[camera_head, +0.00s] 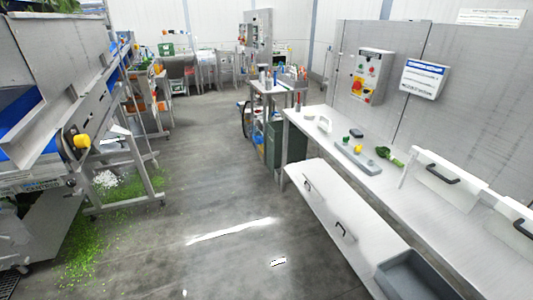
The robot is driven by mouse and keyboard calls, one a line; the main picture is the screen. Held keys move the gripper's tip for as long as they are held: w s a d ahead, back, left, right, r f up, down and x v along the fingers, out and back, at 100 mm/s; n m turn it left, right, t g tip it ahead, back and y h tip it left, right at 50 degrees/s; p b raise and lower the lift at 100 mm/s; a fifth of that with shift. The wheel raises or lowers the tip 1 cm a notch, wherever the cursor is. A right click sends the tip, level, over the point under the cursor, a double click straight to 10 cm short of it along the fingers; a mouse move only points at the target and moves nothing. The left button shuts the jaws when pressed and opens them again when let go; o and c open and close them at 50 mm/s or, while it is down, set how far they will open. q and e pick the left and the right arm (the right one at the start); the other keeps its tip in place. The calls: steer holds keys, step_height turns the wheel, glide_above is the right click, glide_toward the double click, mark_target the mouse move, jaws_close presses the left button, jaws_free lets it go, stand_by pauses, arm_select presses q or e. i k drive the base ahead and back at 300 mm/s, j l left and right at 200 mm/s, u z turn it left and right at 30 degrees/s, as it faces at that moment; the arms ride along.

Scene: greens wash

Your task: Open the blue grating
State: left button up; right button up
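Blue surfaces show on the steel machine at the left edge: a blue panel (22,132) and a darker blue patch above it. I cannot tell whether either is the blue grating, as the machine's sloping steel frame (60,92) covers part of them and the picture edge cuts them off. No open gap or hinge can be made out there. Neither of my grippers is in view.
Green leaf scraps (88,250) litter the floor beside the machine. A long steel bench (345,185) with small items runs along the right wall, above a lower shelf with a grey tub (412,278). The middle floor (200,205) is clear.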

mark_target(261, 137)
steer(key=i+j, duration=0.25)
steer(key=i, duration=0.3)
steer(key=i+j+z, duration=0.1)
steer(key=i, duration=0.45)
steer(key=i+j, duration=0.4)
steer(key=i, duration=0.15)
steer(key=i+j+z, duration=0.1)
steer(key=i+j, duration=0.15)
steer(key=i, duration=0.3)
steer(key=i+j+z, duration=0.1)
steer(key=i+j, duration=0.25)
steer(key=i, duration=0.2)
steer(key=i+j, duration=0.35)
steer(key=i, duration=0.2)
